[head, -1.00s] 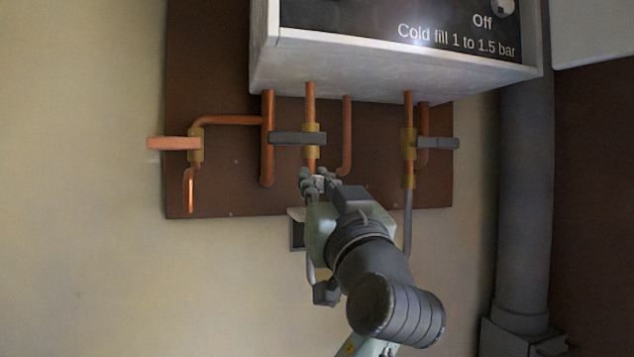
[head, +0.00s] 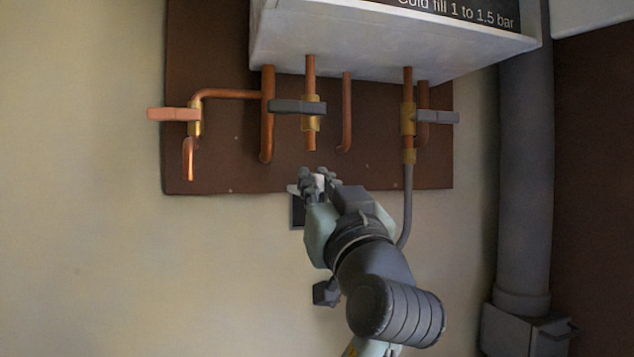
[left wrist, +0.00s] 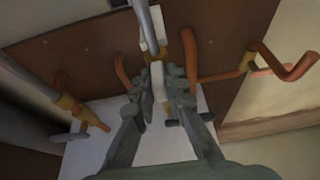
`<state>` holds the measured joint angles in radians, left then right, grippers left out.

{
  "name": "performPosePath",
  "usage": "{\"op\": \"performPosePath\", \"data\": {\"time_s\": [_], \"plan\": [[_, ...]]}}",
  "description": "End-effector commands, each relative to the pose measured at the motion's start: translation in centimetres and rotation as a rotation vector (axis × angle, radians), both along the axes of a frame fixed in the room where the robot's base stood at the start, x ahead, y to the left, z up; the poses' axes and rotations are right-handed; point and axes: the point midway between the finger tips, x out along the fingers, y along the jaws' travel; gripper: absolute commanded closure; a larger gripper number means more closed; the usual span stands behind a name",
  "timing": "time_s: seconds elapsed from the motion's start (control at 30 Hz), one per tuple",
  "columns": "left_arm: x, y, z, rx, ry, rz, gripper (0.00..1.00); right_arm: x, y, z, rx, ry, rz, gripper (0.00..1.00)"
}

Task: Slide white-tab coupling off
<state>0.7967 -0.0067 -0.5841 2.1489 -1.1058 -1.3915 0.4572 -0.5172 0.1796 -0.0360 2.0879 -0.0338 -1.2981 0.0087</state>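My left gripper (head: 319,177) is just below the open lower end of the middle copper pipe (head: 312,141), with a gap between them. Its fingers close around a white tab (head: 319,182), which also shows between the fingertips in the left wrist view (left wrist: 157,78). The white-tab coupling sits on the end of a grey hose (left wrist: 143,14), mostly hidden by the fingers and wrist in the head view. The brass valve (head: 312,122) with a dark grey lever (head: 290,107) stays on the pipe above. My right gripper is not in view.
A copper-levered valve (head: 174,114) is at left and a grey-levered one (head: 437,117) at right, over a grey pipe (head: 407,205). The boiler (head: 390,45) hangs above the brown board (head: 225,150). Open wall lies lower left; a thick grey pipe (head: 525,170) stands right.

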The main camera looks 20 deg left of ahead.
Motion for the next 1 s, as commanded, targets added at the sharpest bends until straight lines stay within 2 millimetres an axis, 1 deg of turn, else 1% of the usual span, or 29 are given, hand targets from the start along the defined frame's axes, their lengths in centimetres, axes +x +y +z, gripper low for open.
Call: {"op": "performPosePath", "data": {"time_s": [0.03, 0.17, 0.43, 0.57, 0.67, 1.0], "plan": [[0.1, 0.0, -0.6, -0.004, 0.012, 0.000, 0.83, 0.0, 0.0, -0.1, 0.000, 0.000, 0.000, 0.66], [0.1, 0.0, -0.5, -0.004, 0.011, 0.000, 0.67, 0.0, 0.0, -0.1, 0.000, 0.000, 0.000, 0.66], [0.1, 0.0, -0.4, -0.002, 0.007, 0.001, 0.67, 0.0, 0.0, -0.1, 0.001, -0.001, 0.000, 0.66], [-0.5, -0.5, -0.7, -0.003, 0.008, -0.001, 0.67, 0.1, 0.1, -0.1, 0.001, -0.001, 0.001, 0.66], [-1.6, -1.3, -1.3, -0.004, 0.008, -0.004, 0.67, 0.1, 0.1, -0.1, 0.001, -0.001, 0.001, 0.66], [-7.0, -4.9, -4.0, -0.005, 0.011, -0.003, 0.67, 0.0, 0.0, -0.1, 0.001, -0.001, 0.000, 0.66]]}}
